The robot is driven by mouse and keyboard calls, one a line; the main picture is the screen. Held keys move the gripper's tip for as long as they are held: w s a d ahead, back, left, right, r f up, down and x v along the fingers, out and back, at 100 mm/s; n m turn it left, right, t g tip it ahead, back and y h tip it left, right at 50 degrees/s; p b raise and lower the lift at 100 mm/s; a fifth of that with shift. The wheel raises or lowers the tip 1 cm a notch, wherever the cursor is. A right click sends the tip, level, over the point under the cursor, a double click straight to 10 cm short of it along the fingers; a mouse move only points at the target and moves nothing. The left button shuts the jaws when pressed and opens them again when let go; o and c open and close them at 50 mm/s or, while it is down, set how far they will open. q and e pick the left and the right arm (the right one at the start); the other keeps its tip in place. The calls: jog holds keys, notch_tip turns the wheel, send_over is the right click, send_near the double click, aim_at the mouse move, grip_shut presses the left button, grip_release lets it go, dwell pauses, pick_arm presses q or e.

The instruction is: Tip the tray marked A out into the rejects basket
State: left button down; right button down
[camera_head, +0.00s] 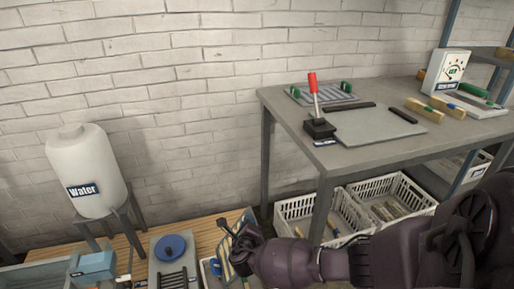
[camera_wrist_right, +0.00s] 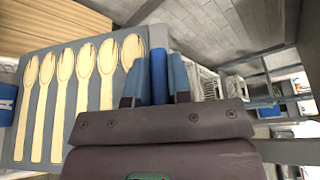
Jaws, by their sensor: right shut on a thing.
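My right gripper (camera_head: 240,252) is at the bottom middle of the head view, over the low wooden surface. In the right wrist view its fingers (camera_wrist_right: 155,86) are shut on the blue handle (camera_wrist_right: 158,68) of a grey tray (camera_wrist_right: 157,37). Several pale wooden spoons (camera_wrist_right: 84,75) lie side by side on the tray. In the head view the tray is mostly hidden by the gripper and looks tilted. No letter A shows. White baskets (camera_head: 283,207) (camera_head: 424,194) stand under the workbench; I cannot tell which is for rejects. My left gripper is out of view.
The workbench (camera_head: 380,128) carries a red-handled lever (camera_head: 313,88), a gauge (camera_head: 453,70) and wooden blocks. A water tank (camera_head: 88,165) stands at the left. A blue round object (camera_head: 171,247) sits on a grey unit on the low wooden surface (camera_head: 129,243).

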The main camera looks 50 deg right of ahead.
jog(key=shift+w+a+r+n+h, duration=0.1)
jog(key=shift+w+a+n+h, duration=0.4)
jog(key=shift+a+n, duration=0.35)
jog(key=shift+w+a+r+n+h, duration=0.1)
jog(key=shift+w+a+n+h, duration=0.2)
jog(key=shift+w+a+n, duration=0.5)
jog(key=shift+s+a, duration=0.1)
jog(key=shift+s, duration=0.1)
jog(key=shift+s+p, duration=0.1)
jog(key=shift+p, duration=0.2)
